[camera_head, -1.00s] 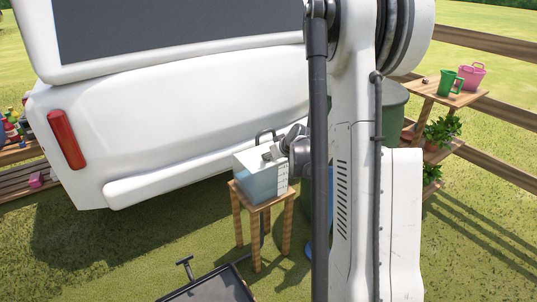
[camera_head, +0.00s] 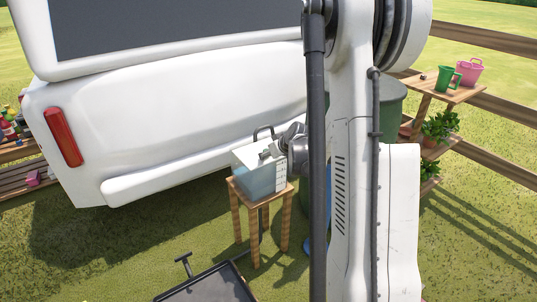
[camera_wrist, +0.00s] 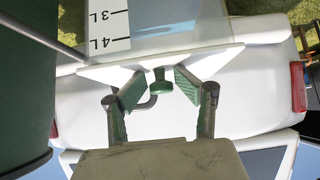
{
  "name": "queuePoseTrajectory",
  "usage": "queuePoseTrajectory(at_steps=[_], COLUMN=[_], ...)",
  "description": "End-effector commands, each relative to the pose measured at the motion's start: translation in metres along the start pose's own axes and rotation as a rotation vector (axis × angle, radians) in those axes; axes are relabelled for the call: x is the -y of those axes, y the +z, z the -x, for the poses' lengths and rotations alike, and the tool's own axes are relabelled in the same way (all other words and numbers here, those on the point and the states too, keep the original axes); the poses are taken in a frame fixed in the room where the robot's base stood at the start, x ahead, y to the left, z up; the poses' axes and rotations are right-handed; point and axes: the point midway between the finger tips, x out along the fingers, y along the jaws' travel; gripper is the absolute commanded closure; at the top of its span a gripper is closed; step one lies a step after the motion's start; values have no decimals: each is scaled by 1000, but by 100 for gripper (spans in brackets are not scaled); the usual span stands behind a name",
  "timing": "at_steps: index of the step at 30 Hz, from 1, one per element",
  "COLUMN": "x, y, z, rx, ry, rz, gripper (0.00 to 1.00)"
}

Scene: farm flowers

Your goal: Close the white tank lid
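The clear tank (camera_head: 262,178) with a white top (camera_head: 250,155) stands on a small wooden stool in the head view. In the wrist view the tank's white top (camera_wrist: 220,58) shows edge-on, beside a litre scale. In the head view my gripper (camera_head: 275,150) is at the tank's top right, partly hidden by my arm.
The wooden stool (camera_head: 258,202) stands close to a white vehicle (camera_head: 190,115). A green barrel (camera_head: 392,105) is behind my arm. A plant shelf (camera_head: 450,92) is at the right. A dark tray (camera_head: 210,285) lies in front on the grass.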

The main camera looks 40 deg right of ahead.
Motion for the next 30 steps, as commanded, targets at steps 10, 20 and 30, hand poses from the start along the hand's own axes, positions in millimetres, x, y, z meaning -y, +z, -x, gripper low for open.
queuePoseTrajectory(at_steps=[10, 20, 30], x=[0, 0, 0], y=[-1, -1, 0], z=[5, 50, 99], rx=[0, -1, -1], ry=[1, 1, 1], rz=[0, -2, -1], gripper=[59, 59, 59])
